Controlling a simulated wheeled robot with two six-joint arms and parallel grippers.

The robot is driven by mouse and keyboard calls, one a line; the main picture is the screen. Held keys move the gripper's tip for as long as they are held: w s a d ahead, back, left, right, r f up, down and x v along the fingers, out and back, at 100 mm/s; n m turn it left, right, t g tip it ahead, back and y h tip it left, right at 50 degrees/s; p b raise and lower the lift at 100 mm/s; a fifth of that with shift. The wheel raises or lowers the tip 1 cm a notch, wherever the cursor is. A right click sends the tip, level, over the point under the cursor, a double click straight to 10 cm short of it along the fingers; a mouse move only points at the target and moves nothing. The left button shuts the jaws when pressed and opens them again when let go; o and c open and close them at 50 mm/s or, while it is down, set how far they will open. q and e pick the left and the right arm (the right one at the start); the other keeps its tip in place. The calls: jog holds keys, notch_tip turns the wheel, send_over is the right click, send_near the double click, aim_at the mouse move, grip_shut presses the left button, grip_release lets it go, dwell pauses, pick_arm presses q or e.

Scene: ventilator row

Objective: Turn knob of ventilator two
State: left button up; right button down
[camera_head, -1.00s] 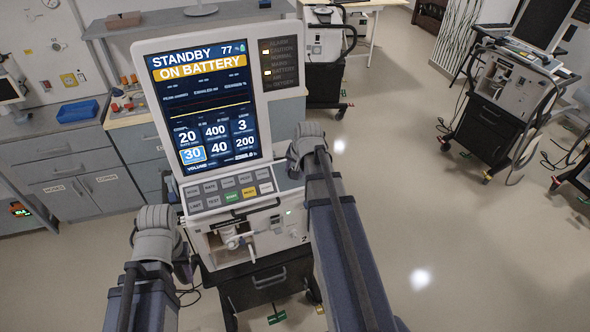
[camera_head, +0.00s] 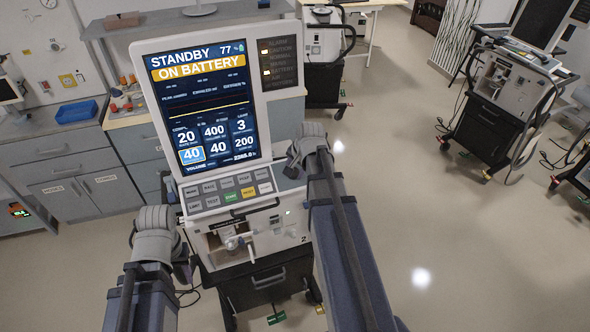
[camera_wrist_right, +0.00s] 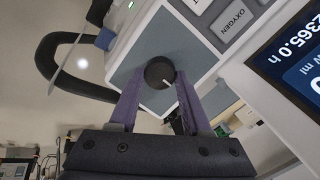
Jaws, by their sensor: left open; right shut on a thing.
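Ventilator two (camera_head: 215,45) stands in front of me, with a small 2 on its lower front. Its screen (camera_head: 205,105) reads STANDBY, ON BATTERY, with a highlighted tile showing 40. In the right wrist view, the round black knob (camera_wrist_right: 160,72) with a white pointer line sits on a grey panel. My right gripper (camera_wrist_right: 157,88) has its two purple fingers on either side of the knob, shut on it. In the head view this gripper (camera_head: 294,160) is at the console's right edge and hides the knob. My left gripper (camera_head: 183,268) is open, low at the ventilator's left side.
The key panel (camera_head: 228,190) lies below the screen. A grey counter (camera_head: 70,145) with a blue tray (camera_head: 77,111) is at the left. Other ventilators stand behind (camera_head: 322,45) and at the right (camera_head: 500,105).

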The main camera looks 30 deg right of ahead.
jog(key=shift+c, duration=1.8)
grip_release()
jog(key=p+v, duration=0.7)
jog(key=v, duration=0.1)
jog(key=shift+a+f, duration=0.1)
jog(key=shift+f, duration=0.05)
